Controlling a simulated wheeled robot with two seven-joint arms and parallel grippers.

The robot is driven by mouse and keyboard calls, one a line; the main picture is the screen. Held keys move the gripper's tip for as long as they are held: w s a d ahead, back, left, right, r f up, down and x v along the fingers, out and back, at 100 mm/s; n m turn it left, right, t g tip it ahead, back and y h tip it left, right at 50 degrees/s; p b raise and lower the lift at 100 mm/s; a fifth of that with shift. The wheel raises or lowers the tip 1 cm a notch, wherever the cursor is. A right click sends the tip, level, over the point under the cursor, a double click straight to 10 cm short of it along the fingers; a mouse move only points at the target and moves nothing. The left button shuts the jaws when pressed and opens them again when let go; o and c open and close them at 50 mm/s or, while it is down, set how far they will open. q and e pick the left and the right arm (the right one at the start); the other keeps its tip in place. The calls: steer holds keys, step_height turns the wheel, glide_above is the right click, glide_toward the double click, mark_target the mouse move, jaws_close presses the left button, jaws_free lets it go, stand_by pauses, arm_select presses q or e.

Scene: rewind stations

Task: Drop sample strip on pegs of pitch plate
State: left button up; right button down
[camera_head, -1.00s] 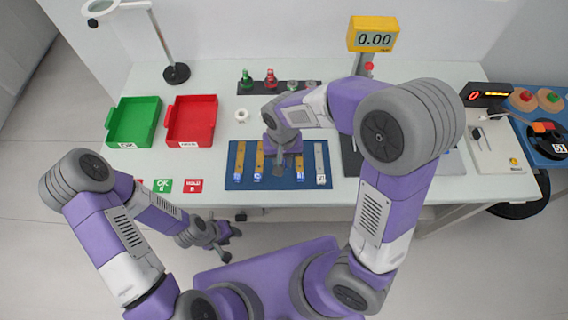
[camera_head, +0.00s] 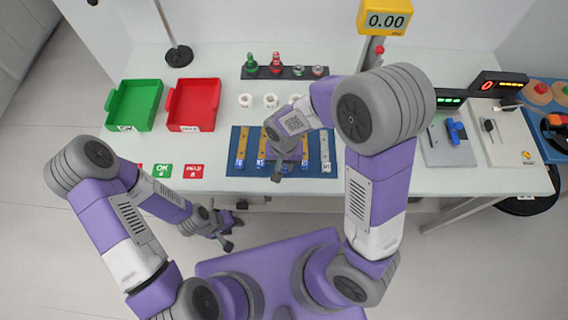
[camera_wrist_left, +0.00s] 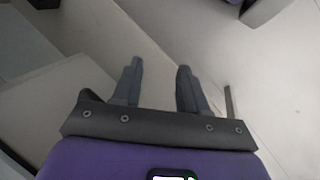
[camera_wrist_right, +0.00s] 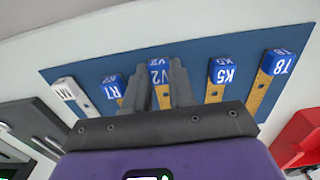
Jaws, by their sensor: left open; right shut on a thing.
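Several brass-coloured sample strips with blue labelled ends lie on a blue mat (camera_head: 233,172), and one grey strip (camera_head: 325,150) has a white end. My right gripper (camera_head: 280,170) is over the mat's middle. In the right wrist view its fingers (camera_wrist_right: 168,65) are shut on the strip marked V2 (camera_wrist_right: 163,97), partly hidden between them. I cannot tell whether that strip is lifted. The strips K5 (camera_wrist_right: 215,90) and T8 (camera_wrist_right: 264,90) lie beside it. My left gripper (camera_head: 228,236) is open and empty, below the table's front edge; its fingers show apart (camera_wrist_left: 158,85). I cannot identify the pitch plate or its pegs.
A green tray (camera_head: 153,88) and a red tray (camera_head: 210,88) stand left. White rings (camera_head: 245,100) and a dark rack (camera_head: 286,72) with bottles are behind the mat. A yellow display (camera_head: 386,20) is at the back. A grey plate (camera_head: 462,154) with a blue part lies right.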

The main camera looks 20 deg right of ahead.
steer(key=shift+f, duration=0.15)
steer(key=c, duration=0.9)
jaws_free()
steer(key=shift+c, duration=0.2)
steer(key=shift+r, duration=0.2)
steer(key=shift+r, duration=0.3)
step_height(320, 180, up, 12)
steer(key=p, duration=0.3)
steer(key=shift+f, duration=0.2)
